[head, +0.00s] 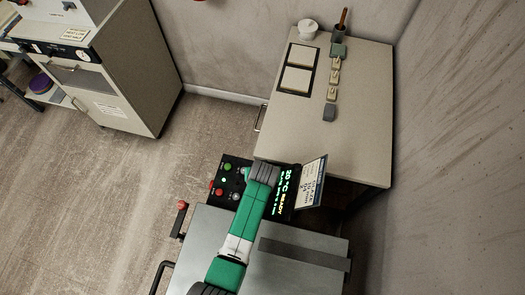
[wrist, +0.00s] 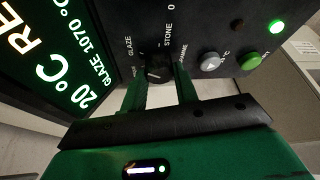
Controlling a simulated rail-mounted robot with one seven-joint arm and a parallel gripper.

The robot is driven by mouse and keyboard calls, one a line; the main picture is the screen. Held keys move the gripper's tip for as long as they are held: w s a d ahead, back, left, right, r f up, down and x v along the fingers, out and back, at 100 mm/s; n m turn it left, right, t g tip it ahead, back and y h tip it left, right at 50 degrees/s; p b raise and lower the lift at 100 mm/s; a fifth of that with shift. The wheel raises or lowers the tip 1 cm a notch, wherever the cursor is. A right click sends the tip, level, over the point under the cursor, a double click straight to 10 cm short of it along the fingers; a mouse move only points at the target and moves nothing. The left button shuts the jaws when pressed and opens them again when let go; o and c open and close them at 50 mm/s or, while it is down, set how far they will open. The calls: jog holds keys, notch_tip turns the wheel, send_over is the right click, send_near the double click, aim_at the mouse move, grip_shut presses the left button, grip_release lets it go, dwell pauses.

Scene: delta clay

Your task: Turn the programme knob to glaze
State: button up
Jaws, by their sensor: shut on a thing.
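The black programme knob (wrist: 158,67) is on the dark control panel, between my two green fingers in the wrist view. My gripper (wrist: 160,88) is shut on the knob. Printed labels stand around it: GLAZE at upper left, STONE above and 0 further up; other labels are partly hidden by the fingers. I cannot clearly tell where the knob's pointer stands. The lit display (wrist: 65,60) reads 20 °C and GLAZE 1070 °C; in the head view the display (head: 284,190) also shows READY. My arm hides the knob in the head view.
A grey button (wrist: 211,62), a green button (wrist: 250,60) and a lit green lamp (wrist: 276,26) sit right of the knob. A card (head: 311,184) stands beside the display. A table (head: 361,120) with tiles and small blocks is behind; open floor lies left.

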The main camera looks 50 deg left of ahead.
jog(key=o, duration=1)
jog(key=shift+c, duration=0.2)
jog(key=p+v, duration=0.2)
jog(key=v, duration=0.5)
jog(key=shift+r, duration=0.35)
jog(key=shift+s+d, duration=0.1)
